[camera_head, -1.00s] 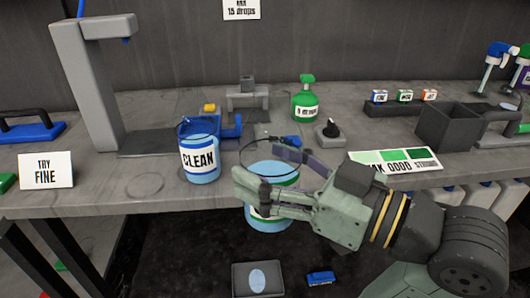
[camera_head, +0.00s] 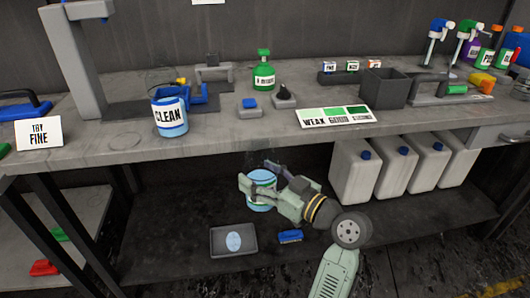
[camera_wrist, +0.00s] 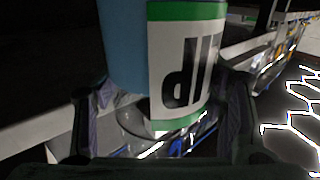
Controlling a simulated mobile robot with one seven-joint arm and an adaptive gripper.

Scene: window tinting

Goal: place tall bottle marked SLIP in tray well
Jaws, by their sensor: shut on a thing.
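My gripper (camera_head: 257,178) is shut on a light-blue container (camera_head: 261,202) with a green-edged white label, in front of the bench and above the lower shelf. In the wrist view the container (camera_wrist: 122,45) stands between my two fingers. Its label (camera_wrist: 185,55) shows large dark letters upside down, partly cut off, that fit the end of SLIP. Its base is partly hidden. A grey tray (camera_head: 216,243) with a light-blue oval well (camera_head: 234,241) lies on the lower shelf, below and left of my gripper. The well is empty.
A blue block-like item (camera_head: 290,237) lies right of the tray. Several white jugs (camera_head: 355,172) stand on the lower shelf at right. The bench edge (camera_head: 225,147) runs above my gripper. A blue CLEAN bucket (camera_head: 170,117) stands on the bench. The shelf left of the tray is clear.

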